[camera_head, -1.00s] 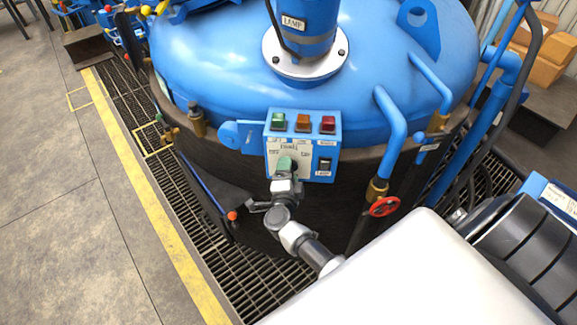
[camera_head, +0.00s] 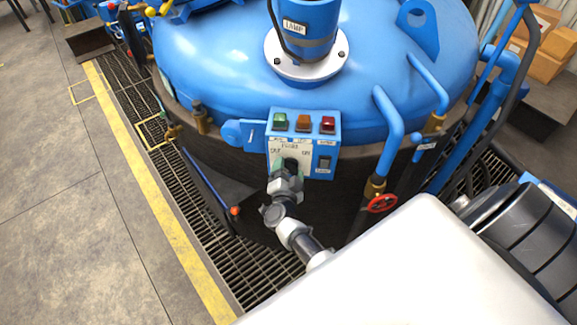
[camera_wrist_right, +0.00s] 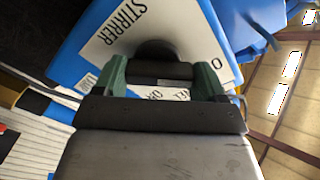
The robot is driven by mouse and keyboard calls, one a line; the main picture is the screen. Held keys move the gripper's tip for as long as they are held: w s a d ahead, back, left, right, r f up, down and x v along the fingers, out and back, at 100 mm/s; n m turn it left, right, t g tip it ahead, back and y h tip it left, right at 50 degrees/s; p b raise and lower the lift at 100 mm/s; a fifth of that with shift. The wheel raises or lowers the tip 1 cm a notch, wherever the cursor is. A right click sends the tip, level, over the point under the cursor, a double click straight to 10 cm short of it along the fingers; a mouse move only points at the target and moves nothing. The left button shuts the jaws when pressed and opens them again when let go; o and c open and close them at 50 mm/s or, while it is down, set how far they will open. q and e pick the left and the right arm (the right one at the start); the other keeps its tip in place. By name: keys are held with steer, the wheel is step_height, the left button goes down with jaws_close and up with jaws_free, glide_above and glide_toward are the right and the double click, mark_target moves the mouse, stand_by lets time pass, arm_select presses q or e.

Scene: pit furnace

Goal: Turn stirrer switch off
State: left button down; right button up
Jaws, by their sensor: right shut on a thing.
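The stirrer switch is a black rotary knob (camera_head: 291,163) on a white plate on the front of the blue control box (camera_head: 331,129). In the wrist view the knob (camera_wrist_right: 157,52) stands out from a plate lettered STIRRER. My right gripper (camera_head: 289,170) has green fingertips, one on each side of the knob, and is shut on it. In the wrist view my right gripper (camera_wrist_right: 161,76) spans the knob's black bar and hides part of the lettering. I cannot tell the knob's exact angle. My left gripper is not in view.
Green (camera_head: 280,122), orange (camera_head: 304,122) and red (camera_head: 328,124) buttons line the box's top. A small black switch (camera_head: 324,163) sits right of the knob.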

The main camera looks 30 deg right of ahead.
steer(key=shift+f, duration=0.15)
steer(key=o, duration=0.9)
steer(key=shift+a, duration=0.1)
steer(key=shift+s+a, duration=0.2)
steer(key=shift+s, duration=0.1)
steer(key=p+v, duration=0.3)
steer(key=v, duration=0.7)
